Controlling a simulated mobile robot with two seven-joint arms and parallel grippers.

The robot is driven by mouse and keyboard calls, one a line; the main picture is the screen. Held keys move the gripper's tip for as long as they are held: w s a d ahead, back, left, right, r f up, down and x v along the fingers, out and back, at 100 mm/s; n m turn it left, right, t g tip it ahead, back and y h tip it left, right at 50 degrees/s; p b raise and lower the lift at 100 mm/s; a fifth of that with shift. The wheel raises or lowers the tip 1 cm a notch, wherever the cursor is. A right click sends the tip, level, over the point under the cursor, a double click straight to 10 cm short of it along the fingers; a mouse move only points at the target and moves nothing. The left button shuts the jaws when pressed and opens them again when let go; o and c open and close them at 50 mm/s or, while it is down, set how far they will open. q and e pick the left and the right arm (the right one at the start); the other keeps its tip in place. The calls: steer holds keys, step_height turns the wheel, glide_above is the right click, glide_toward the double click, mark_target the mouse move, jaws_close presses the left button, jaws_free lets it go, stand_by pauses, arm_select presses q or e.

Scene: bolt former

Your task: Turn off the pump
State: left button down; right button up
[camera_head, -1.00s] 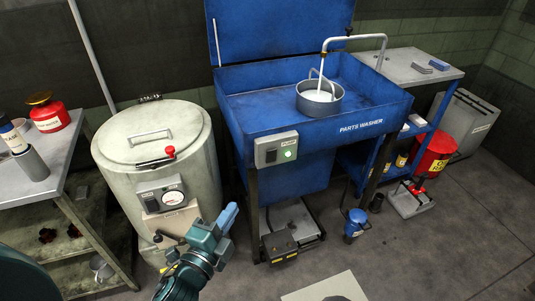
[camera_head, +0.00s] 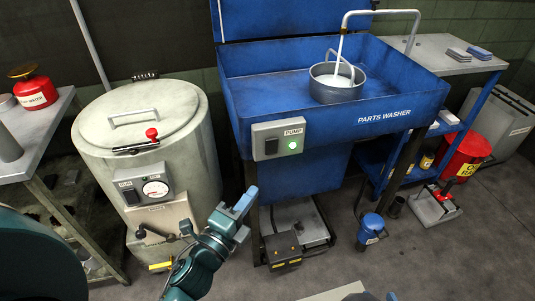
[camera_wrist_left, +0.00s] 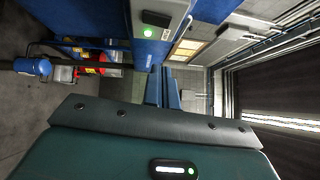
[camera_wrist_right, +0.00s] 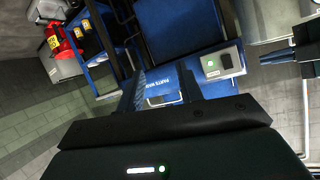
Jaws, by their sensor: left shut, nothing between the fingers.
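The blue parts washer (camera_head: 405,100) carries a grey box (camera_head: 278,138) labelled PUMP on its front left. The box has a dark switch (camera_head: 270,147) and a lit green lamp (camera_head: 293,145). My left gripper (camera_head: 245,201) is shut and empty, below and left of the box and apart from it. In the left wrist view its fingers (camera_wrist_left: 161,88) are together, and the box (camera_wrist_left: 156,24) with its green light is near the top. My right gripper (camera_wrist_right: 160,90) is open and empty in the right wrist view, where the box (camera_wrist_right: 222,63) lies right of the fingers.
A round lidded drum (camera_head: 148,150) with a gauge and a red-knobbed handle stands left of the washer. A pot (camera_head: 335,85) sits in the basin under a bent white spout.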

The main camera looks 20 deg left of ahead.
arm_select(q)
steer(key=p, duration=0.1)
glide_toward(274, 143)
steer(key=w+d, duration=0.3)
steer(key=d, duration=0.1)
steer(key=shift+w+a+r, duration=0.2)
steer(key=shift+w+a, duration=1.1)
steer(key=shift+w, duration=0.15)
steer(key=shift+w+a+r+p, duration=0.15)
steer(key=shift+w+r+p, duration=0.1)
steer(key=shift+p, duration=0.15)
steer(key=shift+s+f, duration=0.1)
